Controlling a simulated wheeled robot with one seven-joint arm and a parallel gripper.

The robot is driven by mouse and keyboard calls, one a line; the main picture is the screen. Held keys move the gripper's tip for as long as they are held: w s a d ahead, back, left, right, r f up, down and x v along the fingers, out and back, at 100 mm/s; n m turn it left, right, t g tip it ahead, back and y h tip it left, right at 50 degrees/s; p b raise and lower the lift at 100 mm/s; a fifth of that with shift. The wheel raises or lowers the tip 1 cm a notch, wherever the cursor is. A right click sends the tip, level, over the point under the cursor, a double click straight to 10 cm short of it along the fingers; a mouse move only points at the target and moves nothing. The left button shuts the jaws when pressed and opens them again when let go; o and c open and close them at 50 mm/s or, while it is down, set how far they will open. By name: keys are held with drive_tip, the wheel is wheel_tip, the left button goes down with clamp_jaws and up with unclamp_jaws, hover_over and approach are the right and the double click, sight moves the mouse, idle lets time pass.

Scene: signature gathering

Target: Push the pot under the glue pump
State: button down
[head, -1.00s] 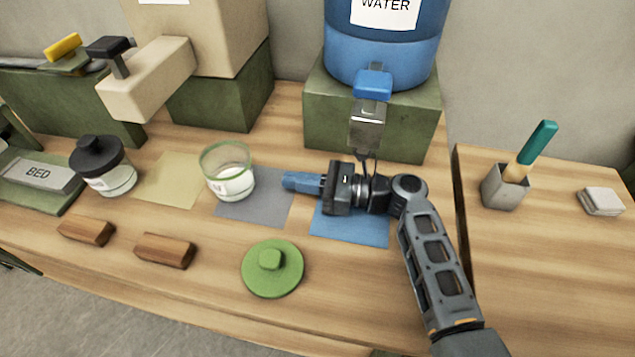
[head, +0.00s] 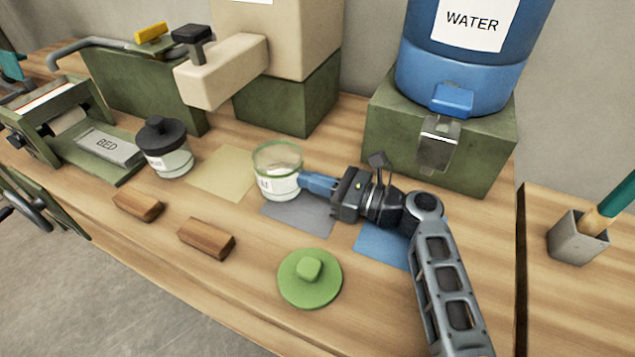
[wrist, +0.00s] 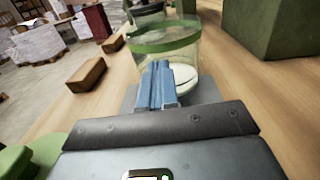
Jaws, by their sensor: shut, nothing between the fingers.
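The pot (head: 277,186) is an open clear glass jar with a green rim and pale contents. It stands upright at the far left edge of the grey mat (head: 300,217), and also shows in the wrist view (wrist: 180,45). The glue pump, a beige spout block (head: 222,75) with a dark knob, juts out left of the pot, above the yellow mat (head: 222,173). My gripper (head: 304,181) is shut and empty, with its blue fingers pointing left. The fingertips are at the pot's right side, touching or nearly so. In the wrist view the fingers (wrist: 160,75) overlap the pot's lower wall.
A black-lidded jar (head: 165,150) stands left of the yellow mat. Two wooden blocks (head: 206,238) and a green lid (head: 310,279) lie in front. The blue water tank (head: 465,60) stands behind on a green block. The yellow mat is bare.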

sight(255, 164)
drive_tip(key=b+x, duration=0.4)
drive_tip(key=x, duration=0.9)
drive_tip(key=shift+d+f, duration=0.1)
drive_tip(key=shift+f, duration=0.1)
drive_tip(key=shift+w+a+r, duration=0.1)
drive_tip(key=shift+w+a, duration=0.05)
drive_tip(key=shift+a, duration=0.25)
